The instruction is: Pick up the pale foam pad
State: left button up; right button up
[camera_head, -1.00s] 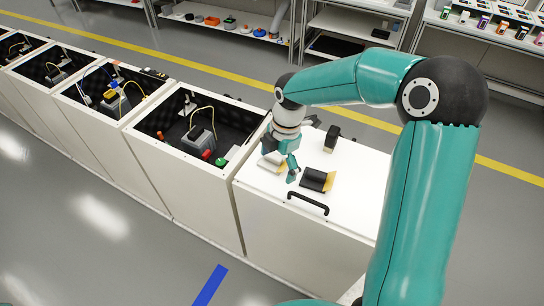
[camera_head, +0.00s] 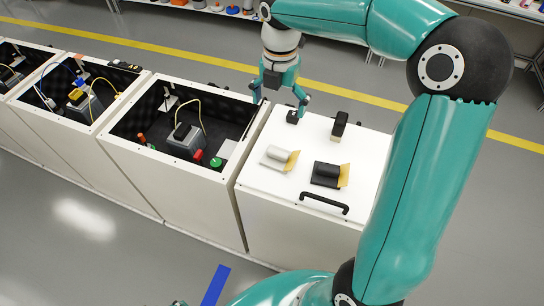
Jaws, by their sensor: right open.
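The pale foam pad (camera_head: 275,155), whitish with a tan-yellow piece at its right end, lies on the white cabinet top (camera_head: 262,194), left of a dark pad (camera_head: 325,172) with a similar yellow edge. My right gripper (camera_head: 280,104) points downward near the back left corner of that top. Its fingers are spread wide and hold nothing. It is behind the pale pad in the picture and apart from it. A small black object (camera_head: 292,117) shows beside its right finger. My left gripper is not in view.
A black upright object (camera_head: 339,125) stands at the back of the white top. A black handle (camera_head: 325,202) is at its front edge. To the left, an open cabinet (camera_head: 120,150) holds a grey device and cables. The top's front left area is bare.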

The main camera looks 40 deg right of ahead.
notch_tip(320, 180, down, 2)
jog(key=f+b, duration=0.1)
jog(key=b, duration=0.1)
send_near(278, 152)
jog(key=f, duration=0.3)
jog(key=f+b, duration=0.1)
jog(key=f, duration=0.1)
jog(key=shift+a+f, duration=0.25)
jog(key=shift+d+f+p, duration=0.2)
jog(key=shift+f+p, duration=0.1)
jog(key=shift+f, duration=2.3)
jog(key=c, duration=1.1)
